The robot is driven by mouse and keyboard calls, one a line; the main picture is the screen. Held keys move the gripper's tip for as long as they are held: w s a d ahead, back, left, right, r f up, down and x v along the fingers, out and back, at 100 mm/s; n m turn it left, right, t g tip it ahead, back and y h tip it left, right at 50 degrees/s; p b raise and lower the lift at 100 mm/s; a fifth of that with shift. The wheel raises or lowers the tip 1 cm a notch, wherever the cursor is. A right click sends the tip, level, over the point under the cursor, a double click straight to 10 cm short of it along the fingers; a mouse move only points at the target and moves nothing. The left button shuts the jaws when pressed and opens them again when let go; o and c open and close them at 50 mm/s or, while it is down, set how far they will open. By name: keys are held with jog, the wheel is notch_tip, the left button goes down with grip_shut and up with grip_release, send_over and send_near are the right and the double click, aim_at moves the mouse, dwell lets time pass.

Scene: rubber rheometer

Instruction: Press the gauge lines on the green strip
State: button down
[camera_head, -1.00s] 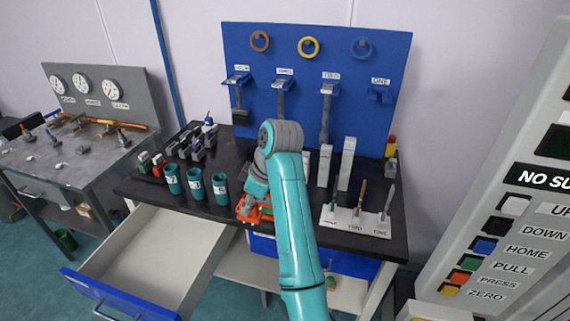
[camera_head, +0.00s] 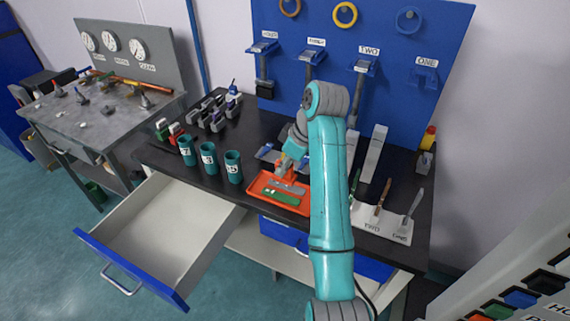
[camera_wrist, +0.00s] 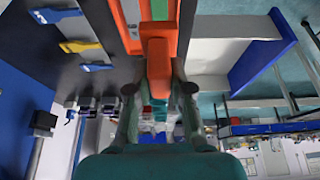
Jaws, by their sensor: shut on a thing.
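The green strip (camera_head: 282,198) lies flat in an orange tray (camera_head: 262,183) on the black bench top, beside a grey strip (camera_head: 288,187). My gripper (camera_head: 291,159) is at the tray's far side, behind the strips. It is shut on an orange block (camera_head: 284,170), which also shows between the fingers in the wrist view (camera_wrist: 158,62). I cannot tell whether the block is part of the tray or separate. My arm hides the bench right of the tray. Gauge lines on the strip are too small to see.
Three numbered teal cups (camera_head: 208,158) stand left of the tray. An open drawer (camera_head: 165,235) juts out below. A white stand (camera_head: 395,226) with upright tools is at the right. The blue panel (camera_head: 390,75) holds hanging tools and rings behind.

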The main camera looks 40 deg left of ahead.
aim_at(284, 181)
jog(key=shift+f, duration=2.9)
jog(key=shift+f, duration=0.55)
jog(key=shift+r, duration=3.55)
